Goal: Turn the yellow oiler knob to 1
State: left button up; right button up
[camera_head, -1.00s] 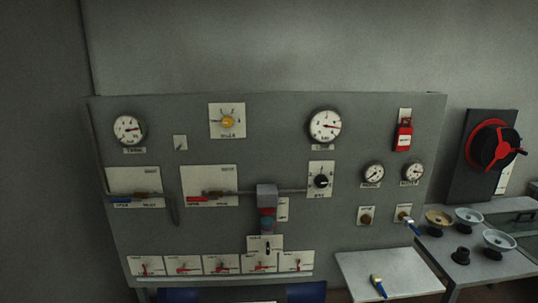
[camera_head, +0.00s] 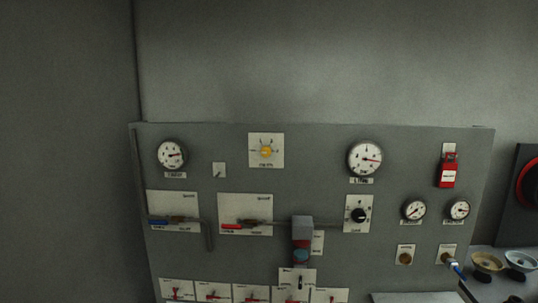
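The yellow oiler knob (camera_head: 266,152) sits in the middle of a white square dial plate (camera_head: 266,141) on the upper part of the grey panel. The plate has small marks around the knob, too small to read. A pale pointer shows at the knob, but I cannot tell which mark it points at. Nothing covers the knob. Neither of my grippers shows in the view.
The grey panel (camera_head: 330,143) carries round gauges (camera_head: 171,154), a black knob (camera_head: 358,215), a red box (camera_head: 447,172), blue (camera_head: 158,222) and red (camera_head: 231,226) handles, and a protruding grey block (camera_head: 303,228). Bowls (camera_head: 487,262) stand at the lower right.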

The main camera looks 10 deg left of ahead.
aim_at(266, 150)
jog(key=i+l, duration=0.5)
jog(key=i+l+u, duration=0.1)
jog(key=u, duration=0.3)
jog(key=i+l+u, duration=0.2)
jog(key=u, duration=0.2)
jog(key=i+l+u, duration=0.1)
jog(key=u, duration=0.3)
jog(key=l, duration=0.1)
